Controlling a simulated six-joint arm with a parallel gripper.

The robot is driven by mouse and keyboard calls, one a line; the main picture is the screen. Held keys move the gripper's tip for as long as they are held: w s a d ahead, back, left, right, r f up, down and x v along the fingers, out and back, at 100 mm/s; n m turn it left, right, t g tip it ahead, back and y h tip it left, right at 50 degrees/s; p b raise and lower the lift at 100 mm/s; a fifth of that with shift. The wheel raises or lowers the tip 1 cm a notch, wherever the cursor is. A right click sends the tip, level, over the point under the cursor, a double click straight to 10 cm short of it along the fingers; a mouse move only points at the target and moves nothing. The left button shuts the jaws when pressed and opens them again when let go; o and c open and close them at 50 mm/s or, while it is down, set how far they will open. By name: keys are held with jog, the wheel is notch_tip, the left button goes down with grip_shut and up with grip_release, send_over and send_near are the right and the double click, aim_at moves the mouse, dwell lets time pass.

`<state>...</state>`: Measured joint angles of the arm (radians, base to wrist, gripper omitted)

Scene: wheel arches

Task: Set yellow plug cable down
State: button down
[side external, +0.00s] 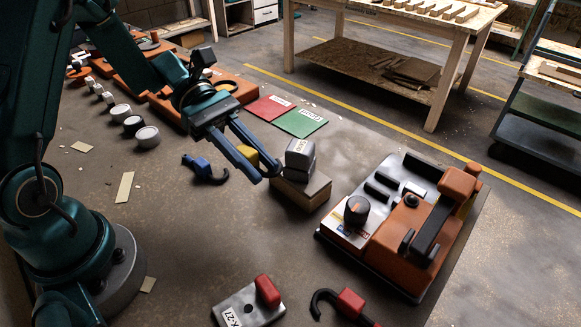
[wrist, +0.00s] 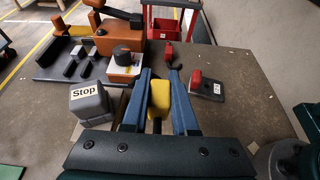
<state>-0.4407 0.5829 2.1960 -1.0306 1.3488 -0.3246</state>
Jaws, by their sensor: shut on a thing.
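The yellow plug (wrist: 159,97) sits between the two blue fingers of my gripper (wrist: 160,76) in the wrist view, and the fingers are shut on it. In the side external view the yellow plug (side external: 249,155) is partly hidden behind a finger. I cannot tell whether the plug touches anything below.
The grey Stop block (side external: 300,153) stands on a wooden block (side external: 302,190) close beside my fingertips. An orange machine (side external: 405,240) is to the right. A blue plug (side external: 202,165) and a red plug (side external: 348,303) lie apart. Red (side external: 269,108) and green (side external: 300,122) mats lie behind.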

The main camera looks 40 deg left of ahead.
send_over(300, 270)
notch_tip(300, 270, down, 7)
jog(key=shift+f, duration=2.15)
jog(key=shift+f, duration=0.1)
jog(key=c, duration=0.7)
grip_release()
